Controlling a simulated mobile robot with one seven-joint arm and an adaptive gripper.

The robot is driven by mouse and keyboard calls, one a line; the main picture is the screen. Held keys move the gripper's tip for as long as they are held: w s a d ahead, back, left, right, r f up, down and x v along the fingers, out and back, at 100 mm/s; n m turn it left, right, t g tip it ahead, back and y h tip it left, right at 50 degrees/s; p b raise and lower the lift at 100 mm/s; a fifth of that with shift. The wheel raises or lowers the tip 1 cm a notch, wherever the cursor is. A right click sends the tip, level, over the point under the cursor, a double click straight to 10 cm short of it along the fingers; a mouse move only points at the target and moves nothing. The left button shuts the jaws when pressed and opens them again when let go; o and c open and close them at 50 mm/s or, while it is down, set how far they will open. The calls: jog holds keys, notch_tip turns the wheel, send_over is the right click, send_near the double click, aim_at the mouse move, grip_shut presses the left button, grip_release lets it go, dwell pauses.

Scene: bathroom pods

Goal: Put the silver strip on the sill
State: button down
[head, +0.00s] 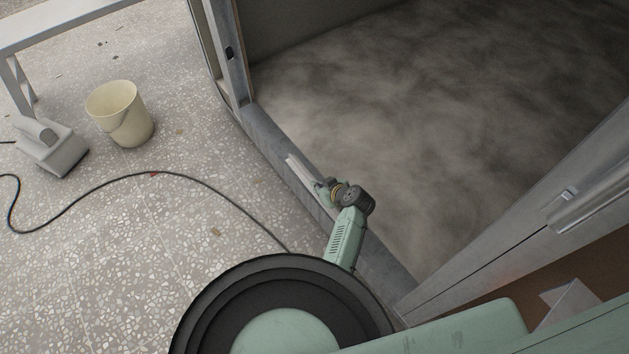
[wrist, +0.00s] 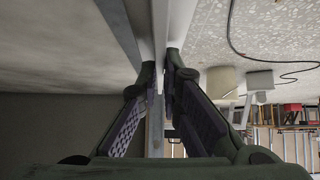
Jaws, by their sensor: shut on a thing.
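The silver strip (head: 300,171) is a thin pale metal length in the head view, over or beside the grey sill (head: 268,136) of the doorway. My gripper (head: 321,186) is shut on it near its lower right end. In the wrist view the strip (wrist: 160,28) runs between the two dark fingers of my gripper (wrist: 161,76). The strip lies roughly along the sill's length. I cannot tell whether it touches the sill. My fingers hide part of it.
A cream bucket (head: 121,113) and a grey boxy tool (head: 50,147) stand on the speckled floor to the left. A dark cable (head: 190,180) crosses that floor. Door frame posts (head: 225,55) bound the opening. The mottled grey pod floor (head: 400,110) is clear.

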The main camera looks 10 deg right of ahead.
jog(key=w, duration=0.2)
jog(key=w+b, duration=0.1)
jog(key=w, duration=0.1)
jog(key=w+b, duration=0.1)
jog(key=w, duration=0.1)
jog(key=shift+w+f, duration=0.1)
jog(key=shift+f, duration=0.2)
jog(key=shift+f+b, duration=1.05)
jog(key=shift+f, duration=0.65)
jog(key=shift+f, duration=0.15)
jog(key=c, duration=1.8)
grip_release()
jog(key=v, duration=1.2)
jog(key=shift+p, duration=0.3)
